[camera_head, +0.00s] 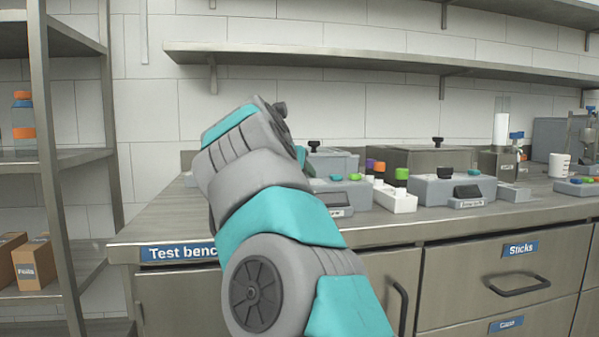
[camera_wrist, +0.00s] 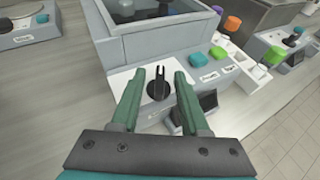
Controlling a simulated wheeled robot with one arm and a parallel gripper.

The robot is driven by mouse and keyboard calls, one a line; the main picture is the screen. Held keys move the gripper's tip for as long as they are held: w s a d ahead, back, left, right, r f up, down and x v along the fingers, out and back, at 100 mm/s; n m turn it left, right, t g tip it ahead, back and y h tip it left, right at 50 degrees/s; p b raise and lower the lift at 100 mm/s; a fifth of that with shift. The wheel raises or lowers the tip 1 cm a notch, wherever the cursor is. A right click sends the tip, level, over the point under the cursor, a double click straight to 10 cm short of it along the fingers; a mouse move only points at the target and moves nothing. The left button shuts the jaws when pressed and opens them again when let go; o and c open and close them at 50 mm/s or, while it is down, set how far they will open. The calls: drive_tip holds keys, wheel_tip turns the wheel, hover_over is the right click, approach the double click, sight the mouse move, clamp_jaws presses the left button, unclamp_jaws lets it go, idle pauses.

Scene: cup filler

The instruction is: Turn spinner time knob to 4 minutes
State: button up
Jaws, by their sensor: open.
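A black knob (camera_wrist: 158,90) with a raised grip sits on the white front panel (camera_wrist: 120,80) of a grey box-shaped device (camera_wrist: 160,40) in the wrist view. My gripper (camera_wrist: 160,77) is open, with one green finger on each side of the knob. I cannot tell whether the fingers touch it. The knob's marks and setting are not readable. A dark display (camera_wrist: 208,101) is partly behind the right finger. In the head view, my arm hides the knob and gripper; the device (camera_head: 350,188) shows partly.
A second grey device (camera_head: 452,190) with a black knob stands further right on the bench. Between them is a white rack (camera_head: 396,199) with purple, orange and green caps. A wall shelf (camera_head: 420,60) runs above. Bare bench top shows at the device's left.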

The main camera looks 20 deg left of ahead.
drive_tip(key=shift+s, duration=0.1)
drive_tip(key=v, duration=0.7)
drive_tip(key=shift+s+r+b, duration=0.2)
drive_tip(key=shift+s+b, duration=0.1)
drive_tip(key=shift+b, duration=0.15)
